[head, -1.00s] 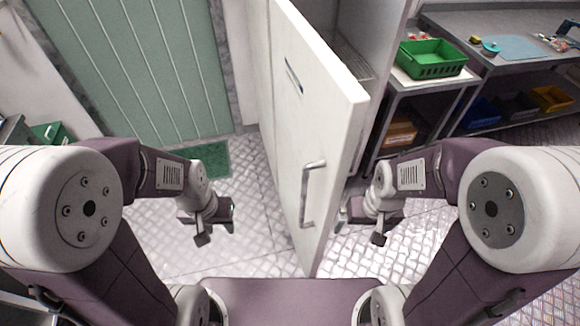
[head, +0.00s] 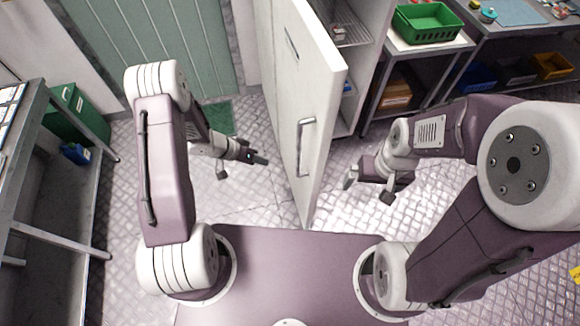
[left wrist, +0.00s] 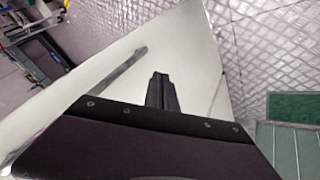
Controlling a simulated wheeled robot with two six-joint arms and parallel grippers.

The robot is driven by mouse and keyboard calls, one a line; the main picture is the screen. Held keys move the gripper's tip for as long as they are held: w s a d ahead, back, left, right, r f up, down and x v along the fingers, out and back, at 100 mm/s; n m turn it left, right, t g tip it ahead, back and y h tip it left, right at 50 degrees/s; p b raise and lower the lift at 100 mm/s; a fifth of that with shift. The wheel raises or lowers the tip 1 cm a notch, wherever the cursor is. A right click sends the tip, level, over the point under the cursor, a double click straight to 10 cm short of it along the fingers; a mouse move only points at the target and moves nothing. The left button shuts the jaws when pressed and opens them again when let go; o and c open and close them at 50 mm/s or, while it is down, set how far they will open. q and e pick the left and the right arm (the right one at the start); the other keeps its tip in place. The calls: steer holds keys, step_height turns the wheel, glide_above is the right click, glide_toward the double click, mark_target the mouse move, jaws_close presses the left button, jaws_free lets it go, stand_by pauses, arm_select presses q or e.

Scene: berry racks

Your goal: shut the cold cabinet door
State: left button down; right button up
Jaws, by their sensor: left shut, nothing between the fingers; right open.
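The white cold cabinet door (head: 283,100) stands wide open, swung out toward me, with a metal bar handle (head: 301,148) on its face. The cabinet (head: 364,40) behind it shows an open interior with a wire shelf. My left gripper (head: 262,160) is shut and empty, to the left of the door and just short of its face. In the left wrist view its closed fingers (left wrist: 160,90) point at the door's white face (left wrist: 190,55); contact cannot be told. My right gripper (head: 366,188) is open and empty, on the right of the door, apart from it.
A green crate (head: 428,24) sits on a steel trolley right of the cabinet. A steel bench (head: 40,110) with a green box (head: 78,112) stands at the left. The patterned metal floor (head: 235,200) left of the door is clear.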

arm_select(q)
steer(key=w+d+f, duration=0.1)
steer(key=d+f, duration=0.7)
steer(key=d, duration=0.1)
steer(key=shift+w, duration=0.35)
